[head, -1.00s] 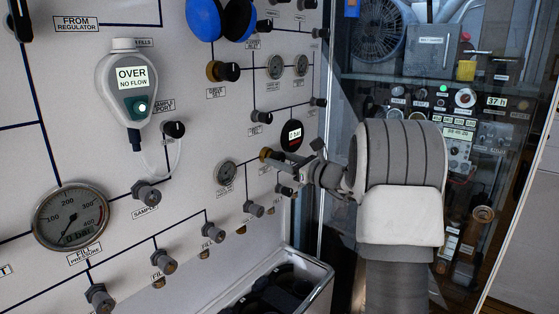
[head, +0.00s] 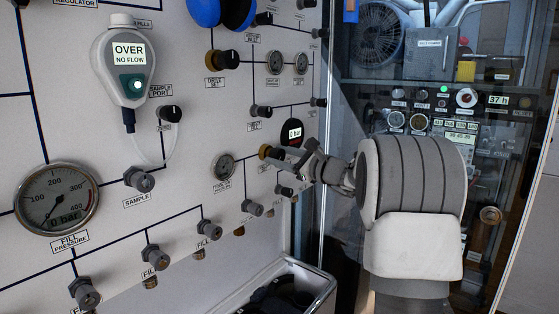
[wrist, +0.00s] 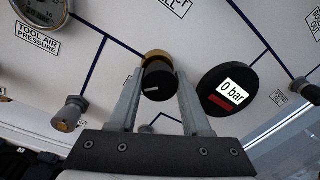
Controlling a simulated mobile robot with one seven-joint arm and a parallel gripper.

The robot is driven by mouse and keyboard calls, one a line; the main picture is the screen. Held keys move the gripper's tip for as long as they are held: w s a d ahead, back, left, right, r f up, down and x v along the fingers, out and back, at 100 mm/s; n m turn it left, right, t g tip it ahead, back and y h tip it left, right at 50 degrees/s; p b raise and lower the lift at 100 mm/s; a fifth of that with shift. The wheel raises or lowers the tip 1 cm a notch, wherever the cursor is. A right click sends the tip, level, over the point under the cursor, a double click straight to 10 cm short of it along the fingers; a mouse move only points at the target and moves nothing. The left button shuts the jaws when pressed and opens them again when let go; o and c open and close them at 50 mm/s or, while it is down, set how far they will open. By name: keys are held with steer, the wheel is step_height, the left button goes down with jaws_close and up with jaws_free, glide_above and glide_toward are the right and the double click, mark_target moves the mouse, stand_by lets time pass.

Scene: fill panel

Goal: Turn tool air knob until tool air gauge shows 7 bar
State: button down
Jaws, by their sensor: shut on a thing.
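In the wrist view my gripper (wrist: 158,76) has its two fingers on either side of a black knob (wrist: 157,86) with a brass collar, and is shut on it. A short white mark shows low on the knob's face. In the head view my gripper (head: 274,155) reaches the panel at the knob's brass collar (head: 264,151). A dial gauge (wrist: 42,8) labelled TOOL AIR PRESSURE is cut off at the wrist view's top left. It appears small in the head view (head: 223,167); its needle is too small to read. A round black digital gauge (wrist: 230,92) right of the knob shows 0 bar.
The FILL PRESSURE gauge (head: 57,199) shows 0 bar. A handheld meter (head: 128,62) reads OVER NO FLOW. An open bin (head: 318,283) stands below the panel.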

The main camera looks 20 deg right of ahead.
steer(key=shift+f, duration=0.1)
steer(key=shift+c, duration=1.8)
jaws_free()
steer(key=v, duration=1.7)
steer(key=shift+s+d+p, duration=0.15)
steer(key=shift+s+p, duration=0.05)
steer(key=shift+p, duration=0.15)
